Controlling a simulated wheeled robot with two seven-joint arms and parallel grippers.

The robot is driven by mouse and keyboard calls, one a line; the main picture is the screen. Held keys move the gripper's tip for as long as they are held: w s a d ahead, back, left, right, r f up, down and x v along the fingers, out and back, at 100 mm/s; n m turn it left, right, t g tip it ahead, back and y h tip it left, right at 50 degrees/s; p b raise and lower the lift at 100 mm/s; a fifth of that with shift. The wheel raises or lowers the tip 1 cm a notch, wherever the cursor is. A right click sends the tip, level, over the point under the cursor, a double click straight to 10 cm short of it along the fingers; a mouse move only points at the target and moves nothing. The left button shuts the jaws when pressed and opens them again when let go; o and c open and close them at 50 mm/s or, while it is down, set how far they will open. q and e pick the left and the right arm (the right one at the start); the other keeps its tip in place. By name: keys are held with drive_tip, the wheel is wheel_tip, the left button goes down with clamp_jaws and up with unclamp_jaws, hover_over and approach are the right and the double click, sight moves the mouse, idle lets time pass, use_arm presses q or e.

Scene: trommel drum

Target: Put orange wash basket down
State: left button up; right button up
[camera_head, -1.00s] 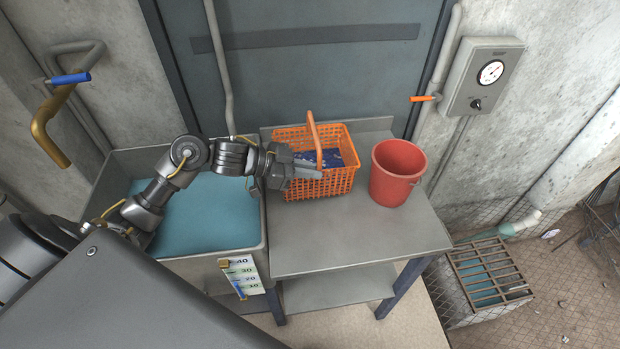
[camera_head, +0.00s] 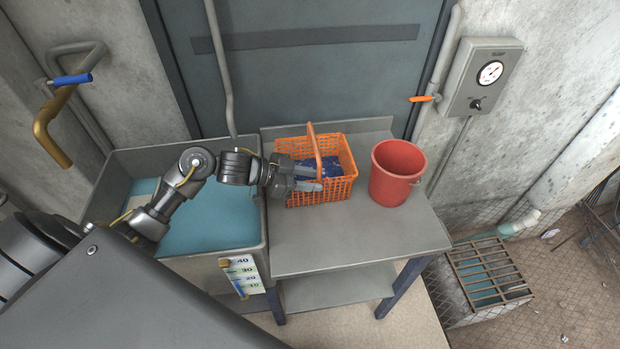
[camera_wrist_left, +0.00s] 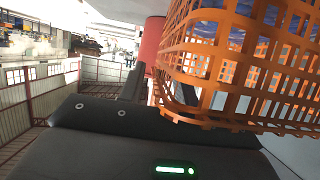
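The orange wash basket (camera_head: 335,190) is upright and appears to rest on the grey metal table (camera_head: 345,245), left of the red bucket. Blue cloth-like contents (camera_head: 330,168) show inside it, and its hoop handle (camera_head: 316,145) stands up. My left gripper (camera_head: 314,179) reaches in from the left at the handle. Its two fingers look spread apart, with the handle's lower part close to the tips; contact is unclear. In the left wrist view the basket's lattice wall (camera_wrist_left: 225,60) fills the upper right; the fingertips do not show there. My right gripper is not in view.
The red bucket (camera_head: 398,172) stands just right of the basket. A sink with blue-green water (camera_head: 215,215) adjoins the table on the left. A door (camera_head: 310,70) is behind. The table's front half is clear. A floor grate (camera_head: 488,270) lies at right.

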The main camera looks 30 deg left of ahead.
use_arm(q)
drive_tip(key=shift+r, duration=0.1)
drive_tip(key=b+v, duration=0.1)
drive_tip(key=v, duration=1.1)
drive_tip(key=shift+o, duration=0.4)
drive_tip(key=shift+w+r, duration=0.1)
drive_tip(key=shift+r, duration=0.15)
